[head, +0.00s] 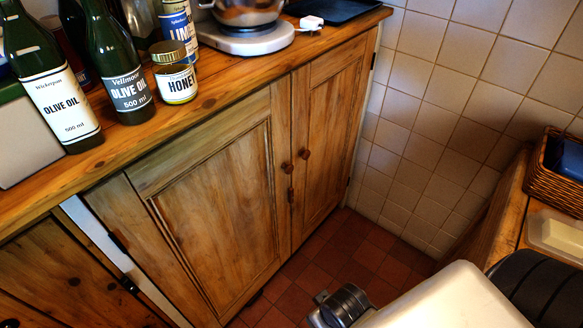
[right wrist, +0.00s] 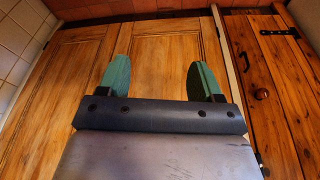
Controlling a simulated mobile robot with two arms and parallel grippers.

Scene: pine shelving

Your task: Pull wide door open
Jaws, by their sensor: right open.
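The wide door (head: 215,205) is the larger left door of the pine cabinet in the head view, and it looks closed. Its round wooden knob (head: 286,167) sits near its right edge, beside the knob (head: 304,154) of the narrow door (head: 330,135). Dark hinges show at the wide door's left edge. My right gripper (right wrist: 159,80) has its two green fingers apart in the right wrist view, with nothing between them. It faces the wooden cabinet front; no knob shows between the fingers. My left gripper is not in view.
The worktop above holds olive oil bottles (head: 119,75), a honey jar (head: 175,80) and a scale (head: 246,38) with a pan. A tiled wall (head: 440,100) stands at right. A counter with a wicker basket (head: 550,180) is at far right. Red floor tiles (head: 300,280) lie clear below the doors.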

